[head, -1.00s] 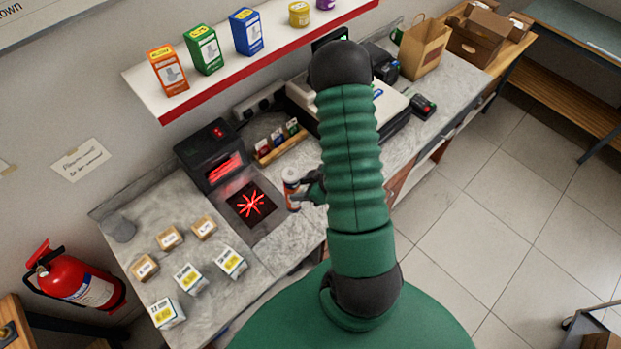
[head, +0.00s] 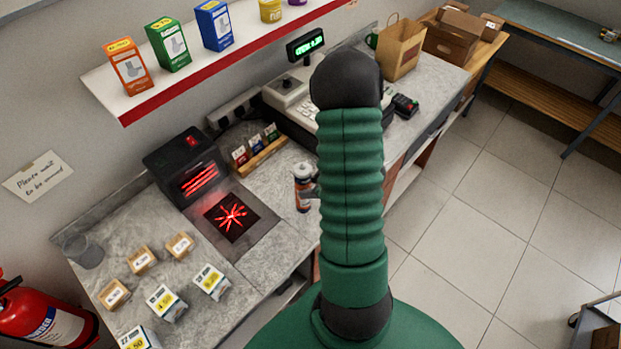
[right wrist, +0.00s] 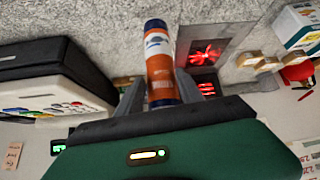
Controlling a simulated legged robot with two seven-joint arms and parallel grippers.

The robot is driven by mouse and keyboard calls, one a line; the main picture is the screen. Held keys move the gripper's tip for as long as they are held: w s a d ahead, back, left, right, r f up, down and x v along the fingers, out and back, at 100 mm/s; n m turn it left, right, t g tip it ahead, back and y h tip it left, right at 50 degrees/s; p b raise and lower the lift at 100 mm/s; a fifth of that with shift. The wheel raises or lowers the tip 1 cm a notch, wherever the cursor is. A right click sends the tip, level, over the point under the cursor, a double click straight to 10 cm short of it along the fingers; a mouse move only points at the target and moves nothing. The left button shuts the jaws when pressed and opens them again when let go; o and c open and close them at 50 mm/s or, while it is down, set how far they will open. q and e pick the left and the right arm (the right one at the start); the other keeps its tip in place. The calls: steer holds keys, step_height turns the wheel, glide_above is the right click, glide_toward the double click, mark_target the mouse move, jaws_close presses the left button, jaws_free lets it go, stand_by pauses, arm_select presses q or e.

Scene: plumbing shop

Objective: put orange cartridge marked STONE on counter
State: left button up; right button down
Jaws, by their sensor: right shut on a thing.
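An orange cartridge (head: 303,193) with a white and dark-blue band stands roughly upright over the counter (head: 281,227), right of the scanner plate. Most of its right side is hidden by my arm in the head view. In the right wrist view, the cartridge (right wrist: 159,62) is between the two fingers of my right gripper (right wrist: 165,92), which is shut on it. I cannot read the name STONE on it. I cannot tell whether its base touches the counter. My right gripper (head: 313,192) is mostly hidden behind my green arm in the head view. My left gripper is not in view.
A black scanner (head: 186,166) with a red-lit plate (head: 232,217) is left of the cartridge. A small card rack (head: 258,155) and a cash register (head: 288,92) stand behind. Several small boxes (head: 164,303) occupy the left counter. A shelf (head: 128,114) with boxes overhangs the back.

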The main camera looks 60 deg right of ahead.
steer(key=w+d+f+p, duration=0.2)
steer(key=w+d+f, duration=0.1)
steer(key=d, duration=0.3)
steer(key=shift+w+f+p, duration=0.3)
steer(key=shift+f+p, duration=0.05)
steer(key=shift+f, duration=0.25)
steer(key=shift+a, duration=0.1)
steer(key=c, duration=0.7)
jaws_free()
steer(key=shift+f, duration=0.1)
steer(key=shift+c, duration=0.2)
